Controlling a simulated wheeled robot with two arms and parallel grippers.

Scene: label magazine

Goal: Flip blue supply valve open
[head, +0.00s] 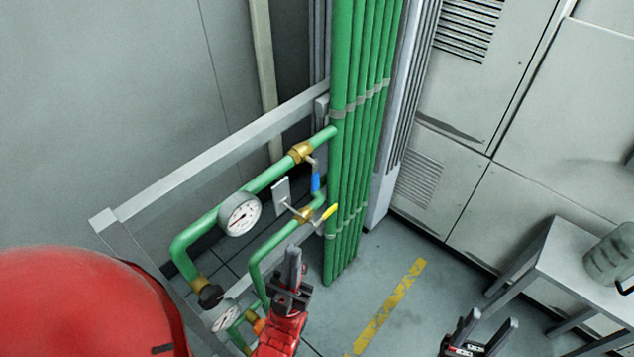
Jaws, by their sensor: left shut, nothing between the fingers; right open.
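The blue valve handle (315,182) hangs down from a brass valve body (301,152) on the upper green pipe. It points roughly downward, across the line of that pipe. A yellow valve handle (328,213) sits below it on a lower green pipe, at another brass valve. My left gripper (293,252) is shut and empty, pointing up, below and left of both handles in the picture and apart from the blue one. My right gripper (490,328) is open and empty at the bottom right, far from the valves.
Round gauges (240,214) sit on the pipes. A grey table (555,240) with a glass jar (610,258) stands at right. Floor around the yellow stripe (390,305) is clear.

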